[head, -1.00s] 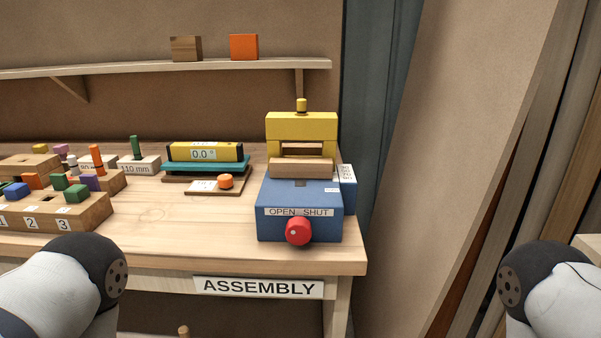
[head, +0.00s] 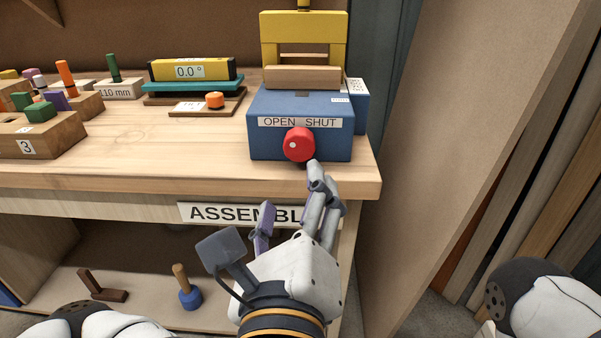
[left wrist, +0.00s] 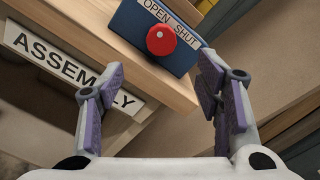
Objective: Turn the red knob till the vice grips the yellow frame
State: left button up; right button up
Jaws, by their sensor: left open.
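The red knob (head: 299,145) sits on the front of the blue vice (head: 262,145), under the "OPEN SHUT" label; its white dot is at the left, on the OPEN side. The yellow frame (head: 331,30) stands upright on top at the wooden jaws (head: 318,76); I cannot tell if they touch it. My left gripper (head: 291,205) is open and empty, below and in front of the knob, apart from it. In the left wrist view the knob (left wrist: 161,40) appears beyond and between the spread fingers (left wrist: 160,84). My right gripper is out of view.
The vice stands near the right front corner of the wooden bench (head: 150,165). An orange knob on a small board (head: 214,101) and a level (head: 192,70) lie to its left. A sloping panel (head: 470,110) stands to the right. A lower shelf (head: 130,290) holds small tools.

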aim_at(299, 150)
pick_arm(q)
jog(key=w, duration=1.1)
jog(key=shift+w+r, duration=0.1)
jog(key=shift+w, duration=0.3)
jog(key=c, duration=1.2)
